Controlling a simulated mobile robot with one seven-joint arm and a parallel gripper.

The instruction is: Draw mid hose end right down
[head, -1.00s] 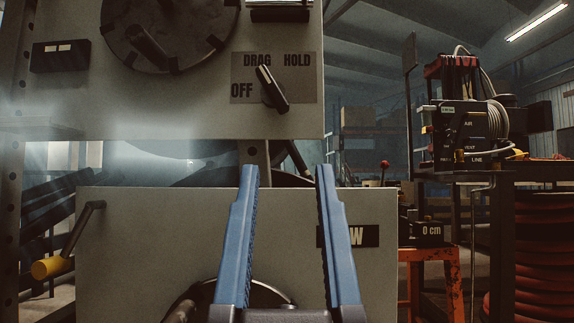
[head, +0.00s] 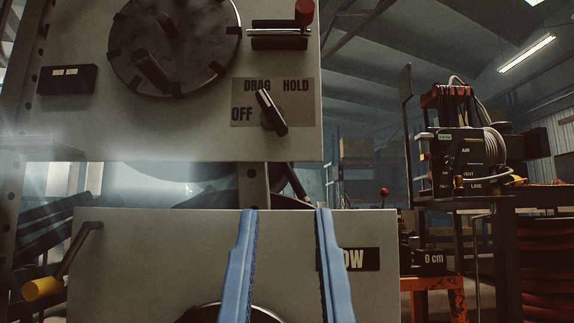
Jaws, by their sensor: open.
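My gripper (head: 285,212) is open and empty, its two blue fingers pointing up in front of the lower panel (head: 150,262). The upper panel (head: 70,125) carries a dark round disc (head: 175,45) with a handle. It also has a black selector knob (head: 268,112) among the words OFF, DRAG and HOLD, its upper end pointing near DRAG. A black slotted fitting with a silver bar (head: 278,32) and a red knob (head: 304,12) sits at the panel's top right. I cannot make out a mid hose end for certain.
A yellow-ended crank (head: 42,289) sticks out at the lower left. The lower panel's label (head: 360,259) is partly covered by my right finger. At right stand an orange stand (head: 440,285) with a "0 cm" box (head: 430,259) and a bench with an AIR/VENT/LINE unit (head: 470,160).

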